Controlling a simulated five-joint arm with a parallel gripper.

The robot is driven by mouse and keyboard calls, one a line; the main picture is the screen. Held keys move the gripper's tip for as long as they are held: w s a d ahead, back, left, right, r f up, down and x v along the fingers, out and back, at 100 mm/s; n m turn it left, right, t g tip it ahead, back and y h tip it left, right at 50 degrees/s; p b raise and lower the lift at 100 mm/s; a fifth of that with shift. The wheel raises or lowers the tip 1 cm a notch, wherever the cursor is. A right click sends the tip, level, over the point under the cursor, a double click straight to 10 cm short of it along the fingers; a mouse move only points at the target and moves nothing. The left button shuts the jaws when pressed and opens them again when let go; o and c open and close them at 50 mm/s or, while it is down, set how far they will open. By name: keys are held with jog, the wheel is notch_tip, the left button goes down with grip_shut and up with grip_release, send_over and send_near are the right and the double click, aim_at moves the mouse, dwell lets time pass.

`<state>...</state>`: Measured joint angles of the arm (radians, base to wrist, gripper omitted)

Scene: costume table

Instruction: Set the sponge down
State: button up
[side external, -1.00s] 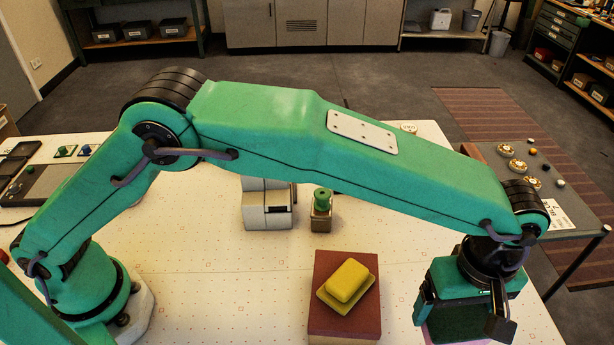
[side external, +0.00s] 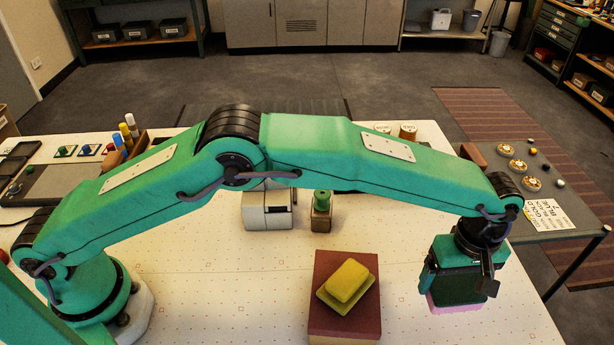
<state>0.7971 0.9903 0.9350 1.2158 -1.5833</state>
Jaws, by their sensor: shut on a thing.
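My gripper (side external: 462,272) hangs pointing down over the right part of the white table (side external: 220,290). It is shut on a block with a pink lower edge, which looks like the sponge (side external: 455,304). The jaws hide most of its upper part. I cannot tell whether its underside touches the table or hangs just above it.
A brown-red block (side external: 345,308) stands left of my gripper, with a yellow bar (side external: 348,280) on a yellow slab on top. Behind it are a small brown bottle with a green top (side external: 321,212) and a pale box (side external: 267,212). A grey side table (side external: 505,185) adjoins at right.

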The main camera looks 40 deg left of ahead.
aim_at(448, 286)
jog(key=shift+w+a+f, duration=0.15)
jog(key=shift+w+f, duration=0.15)
jog(key=shift+w, duration=0.25)
jog(key=shift+w+a+f, duration=0.1)
jog(key=shift+w+f, duration=0.2)
jog(key=shift+w, duration=0.2)
jog(key=shift+f, duration=0.15)
jog(key=shift+f, duration=1.9)
jog(key=shift+f, duration=0.1)
jog(key=o, duration=0.8)
